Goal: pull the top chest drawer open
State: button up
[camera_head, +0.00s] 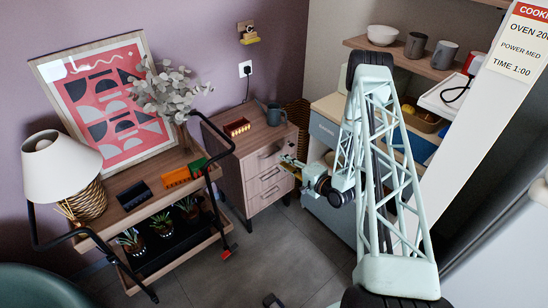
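The chest (233,176) is a small wooden-topped unit with several stacked drawers, standing at the middle of the view against the wall. Its top drawer (262,158) has a pale front with a dark handle and looks closed, flush with the fronts below. My gripper (285,163) is at the right edge of the top drawer's front, near handle height. It partly covers that front. The gripper is small in the view, so I cannot tell whether its fingers are open or shut, or whether they touch the handle.
A wooden trolley (150,197) with a lamp (60,166) and plants stands to the left. A grey-blue cabinet (323,128) is behind my arm at right. The floor (275,250) before the chest is clear.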

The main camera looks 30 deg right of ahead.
jog(key=x, duration=0.8)
jog(key=shift+b, duration=0.45)
grip_shut()
